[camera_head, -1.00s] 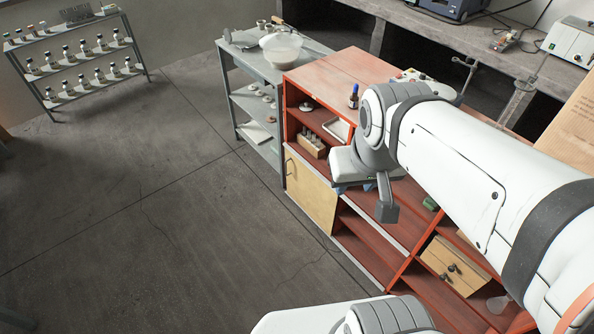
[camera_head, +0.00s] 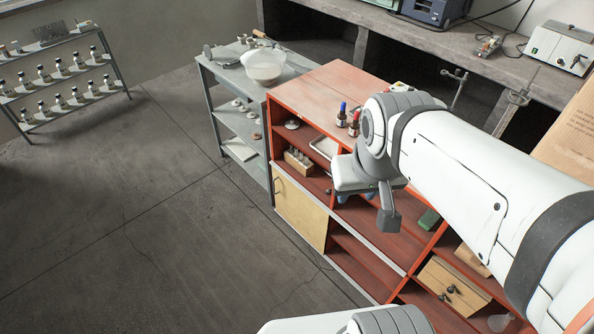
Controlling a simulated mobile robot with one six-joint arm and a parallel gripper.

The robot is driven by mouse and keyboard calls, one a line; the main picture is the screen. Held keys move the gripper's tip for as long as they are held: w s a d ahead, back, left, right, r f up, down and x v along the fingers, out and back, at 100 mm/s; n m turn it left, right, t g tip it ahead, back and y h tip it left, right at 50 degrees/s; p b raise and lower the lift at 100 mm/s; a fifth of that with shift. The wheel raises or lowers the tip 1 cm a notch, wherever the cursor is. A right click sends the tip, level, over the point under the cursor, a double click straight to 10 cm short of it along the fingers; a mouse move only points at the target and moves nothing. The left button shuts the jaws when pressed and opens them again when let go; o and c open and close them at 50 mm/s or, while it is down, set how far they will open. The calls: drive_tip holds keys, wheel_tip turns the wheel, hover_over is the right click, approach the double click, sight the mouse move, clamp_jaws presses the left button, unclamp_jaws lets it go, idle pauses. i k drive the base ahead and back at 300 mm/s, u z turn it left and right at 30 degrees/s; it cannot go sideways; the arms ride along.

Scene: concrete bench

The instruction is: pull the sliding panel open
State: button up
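The sliding panel (camera_head: 299,211) is a pale wooden board with a small dark curved handle (camera_head: 279,184) near its upper left. It covers the lower left compartment of the red-brown cabinet (camera_head: 318,92); the compartment to its right is open. My gripper (camera_head: 357,197) hangs from the wrist in front of the cabinet, to the right of the panel in the picture and apart from its handle. Its bluish tips are small and partly hidden by the wrist, so its opening is unclear. No held object shows.
A drawer box (camera_head: 453,286) is lower right. A grey trolley (camera_head: 206,98) adjoins the cabinet's left. The floor (camera_head: 150,220) in front is clear.

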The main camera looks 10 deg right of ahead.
sight(299, 210)
drive_tip(key=i, duration=0.55)
drive_tip(key=u, duration=0.05)
drive_tip(key=k, duration=1.3)
drive_tip(key=u, duration=0.55)
drive_tip(key=i, duration=1.85)
drive_tip(key=z, duration=0.1)
